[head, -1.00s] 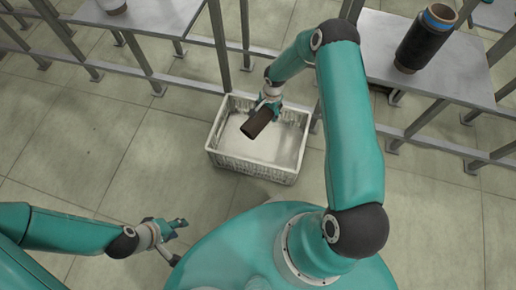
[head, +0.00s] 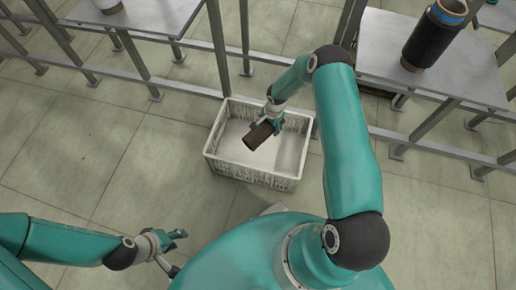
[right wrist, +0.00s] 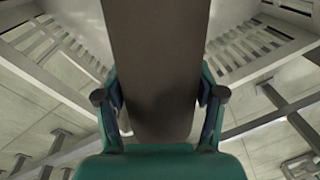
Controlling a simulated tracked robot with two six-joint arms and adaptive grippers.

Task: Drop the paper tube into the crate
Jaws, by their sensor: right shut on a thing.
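The dark brown paper tube (head: 258,135) is held by my right gripper (head: 268,124) over the white crate (head: 250,176) in the head view. In the right wrist view the tube (right wrist: 155,60) runs up the middle between the two fingers of the gripper (right wrist: 160,100), which press on its sides. The slotted crate walls (right wrist: 262,45) show on both sides behind it. The crate stands on the floor, and what I see of its inside is empty. My left gripper (head: 178,235) is at the lower left, away from the crate; its fingers are too small to judge.
A grey table (head: 400,42) at the right bears a black bobbin (head: 432,42) with a blue band. Another table (head: 150,18) at the upper left bears a bobbin (head: 107,6). Metal rails and posts (head: 216,45) stand behind the crate. The tiled floor (head: 100,165) left of the crate is clear.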

